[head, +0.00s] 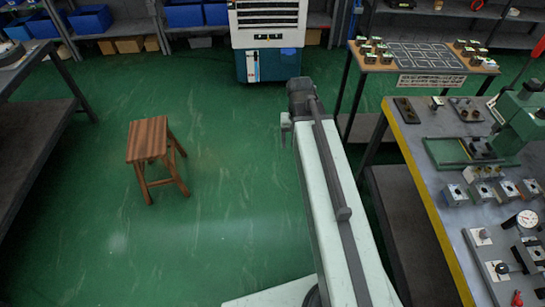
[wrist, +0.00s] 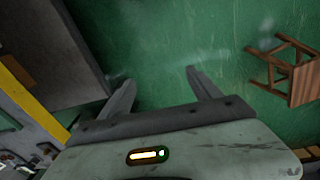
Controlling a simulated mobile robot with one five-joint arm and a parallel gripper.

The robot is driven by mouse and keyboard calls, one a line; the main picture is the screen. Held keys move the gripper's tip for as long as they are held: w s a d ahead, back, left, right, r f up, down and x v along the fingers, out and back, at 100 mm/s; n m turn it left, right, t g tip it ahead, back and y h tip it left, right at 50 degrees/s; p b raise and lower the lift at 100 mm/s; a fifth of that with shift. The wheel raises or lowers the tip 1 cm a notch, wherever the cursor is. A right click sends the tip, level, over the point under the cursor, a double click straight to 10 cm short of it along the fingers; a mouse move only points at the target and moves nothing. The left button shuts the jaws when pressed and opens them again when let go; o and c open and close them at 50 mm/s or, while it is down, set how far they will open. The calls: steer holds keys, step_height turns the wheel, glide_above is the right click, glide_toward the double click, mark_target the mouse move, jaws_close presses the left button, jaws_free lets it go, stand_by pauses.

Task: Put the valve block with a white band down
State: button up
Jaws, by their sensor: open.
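My gripper (wrist: 160,76) is open and empty in the wrist view, its two fingers spread over bare green floor. In the head view my arm reaches forward over the floor, left of the right-hand bench, and the fingers are hard to make out. Several grey metal blocks (head: 455,194) stand in a row on that bench, apart from my gripper. Small dark and brass-coloured blocks (head: 370,58) stand on the far table. I cannot tell a white band on any block at this size.
The right bench (head: 440,225) has a yellow front edge and holds a green press (head: 520,115) and a dial gauge (head: 527,219). The far table (head: 483,69) has a marked grid. A wooden stool (head: 148,140) stands on the left. The floor between is clear.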

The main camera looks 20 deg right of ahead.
steer(key=s+a+n, duration=0.3)
steer(key=a, duration=0.9)
steer(key=shift+s+a+n+y, duration=0.2)
steer(key=shift+s+n+y, duration=0.1)
steer(key=shift+s, duration=0.05)
steer(key=shift+a, duration=0.15)
steer(key=shift+c, duration=1.1)
